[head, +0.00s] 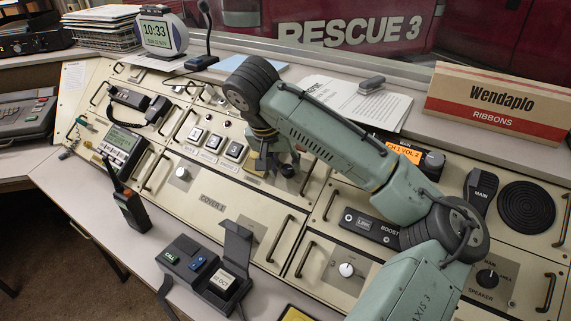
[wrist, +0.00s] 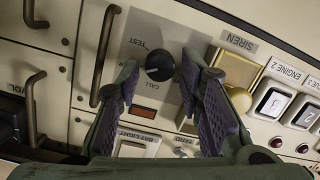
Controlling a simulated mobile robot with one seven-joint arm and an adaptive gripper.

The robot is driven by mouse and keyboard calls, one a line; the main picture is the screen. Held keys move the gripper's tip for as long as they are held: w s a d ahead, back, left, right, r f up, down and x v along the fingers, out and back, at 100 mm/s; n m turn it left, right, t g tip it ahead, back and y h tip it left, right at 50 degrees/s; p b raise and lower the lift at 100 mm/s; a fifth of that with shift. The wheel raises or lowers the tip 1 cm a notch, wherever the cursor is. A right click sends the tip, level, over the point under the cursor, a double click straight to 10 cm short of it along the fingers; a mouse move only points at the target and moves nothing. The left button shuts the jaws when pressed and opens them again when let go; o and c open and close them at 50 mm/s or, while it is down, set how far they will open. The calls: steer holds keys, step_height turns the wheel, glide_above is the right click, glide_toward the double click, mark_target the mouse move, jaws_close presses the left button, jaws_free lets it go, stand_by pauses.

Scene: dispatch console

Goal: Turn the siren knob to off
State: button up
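A round black knob (wrist: 159,65) sits on a grey plate marked TEST and CALL in the wrist view. A SIREN label (wrist: 239,41) is on the panel to its right, above a yellow square part (wrist: 231,69); I cannot tell which control the label names. No OFF mark is readable. My gripper (wrist: 160,72) is open, its purple-padded fingers either side of the knob in the picture, with gaps to both. Contact is not visible.
Dark bar handles (wrist: 107,55) stand up from the panel left of the knob. Lit square buttons (wrist: 273,101) and a yellow round part (wrist: 239,98) lie to the right. In the head view, a radio (head: 131,210) and an open-lidded button box (head: 209,271) stand at the front.

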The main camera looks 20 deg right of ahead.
steer(key=shift+w+d+f, duration=0.15)
steer(key=shift+d+f, duration=0.1)
steer(key=shift+f, duration=0.35)
steer(key=shift+c, duration=0.5)
